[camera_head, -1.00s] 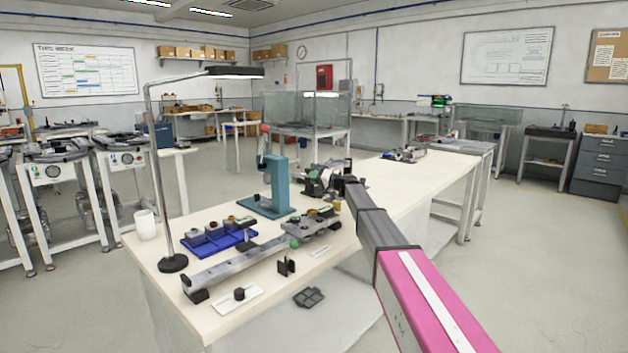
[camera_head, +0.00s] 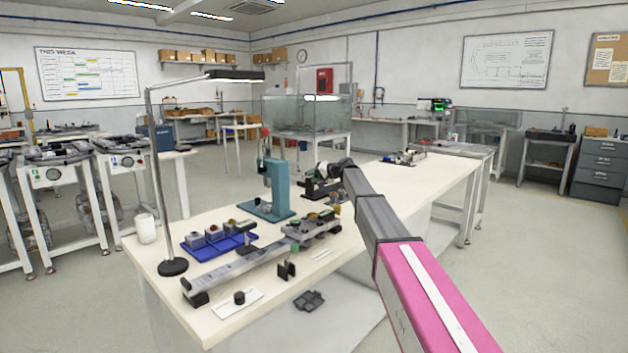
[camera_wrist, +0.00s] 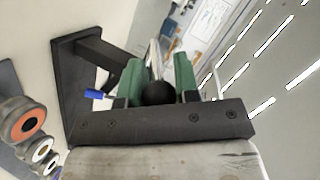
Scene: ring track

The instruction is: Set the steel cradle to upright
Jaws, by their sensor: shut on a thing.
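My gripper (camera_wrist: 156,72) shows in the wrist view as two green fingers on a dark bolted bar. It is shut on a black ball knob (camera_wrist: 158,93). A thin pale metal piece runs beyond the knob between the fingers. In the head view my gripper is mostly hidden behind my arm, at a dark and grey fixture (camera_head: 314,187) on the bench. This fixture appears to be the cradle and its stand. Its tilt is too small and too covered to tell. A black bracket (camera_wrist: 72,90) with a bar stands beside my fingers in the wrist view.
A teal press (camera_head: 274,185) stands left of the fixture on the pale bench (camera_head: 385,200). A blue tray (camera_head: 222,246), a long grey rail (camera_head: 232,268) and a lamp (camera_head: 172,267) occupy the near left. The bench is mostly clear toward the right.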

